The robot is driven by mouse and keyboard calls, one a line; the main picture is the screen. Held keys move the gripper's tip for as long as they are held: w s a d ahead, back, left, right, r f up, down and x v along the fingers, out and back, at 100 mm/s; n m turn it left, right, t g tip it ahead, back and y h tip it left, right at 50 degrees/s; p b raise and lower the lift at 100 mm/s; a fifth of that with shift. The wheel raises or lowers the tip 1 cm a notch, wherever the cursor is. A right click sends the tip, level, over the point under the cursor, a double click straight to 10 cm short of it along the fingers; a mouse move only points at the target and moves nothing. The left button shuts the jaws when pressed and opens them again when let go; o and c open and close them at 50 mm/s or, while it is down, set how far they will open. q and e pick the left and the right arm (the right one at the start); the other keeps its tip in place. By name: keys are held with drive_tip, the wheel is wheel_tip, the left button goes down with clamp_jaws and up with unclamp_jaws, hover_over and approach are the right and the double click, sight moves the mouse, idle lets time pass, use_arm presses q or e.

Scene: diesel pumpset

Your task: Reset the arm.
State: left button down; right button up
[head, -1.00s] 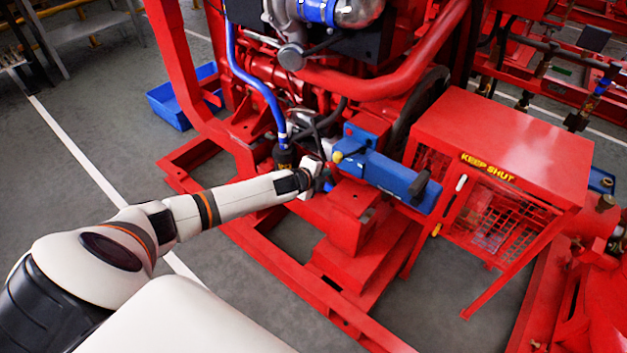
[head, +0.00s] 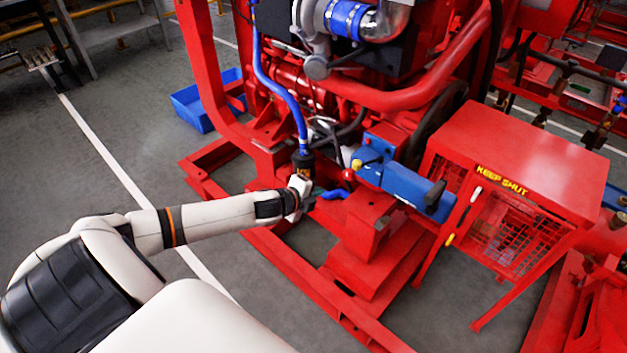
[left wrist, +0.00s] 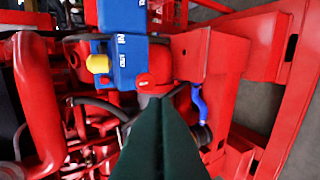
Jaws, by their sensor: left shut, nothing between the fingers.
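My left arm reaches in from the left in the head view. Its gripper (head: 313,196) is beside the red pumpset frame (head: 345,318), close to a black cylinder (head: 303,165) under a blue hose. In the left wrist view the dark green fingers (left wrist: 162,145) are together with nothing between them. A blue unit with a yellow cap (head: 400,180) sits just right of the gripper; it also shows at the top of the left wrist view (left wrist: 122,45). A short blue hose piece (head: 335,194) is near the fingertips; contact cannot be told. My right gripper is not in view.
A red guard box marked KEEP SHUT (head: 520,155) stands to the right. Red engine pipes (head: 400,98) rise above the gripper. A blue bin (head: 195,105) lies on the floor behind. Grey floor is clear at the left.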

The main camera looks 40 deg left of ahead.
use_arm(q)
drive_tip(key=shift+s+r, duration=0.2)
drive_tip(key=shift+s, duration=0.15)
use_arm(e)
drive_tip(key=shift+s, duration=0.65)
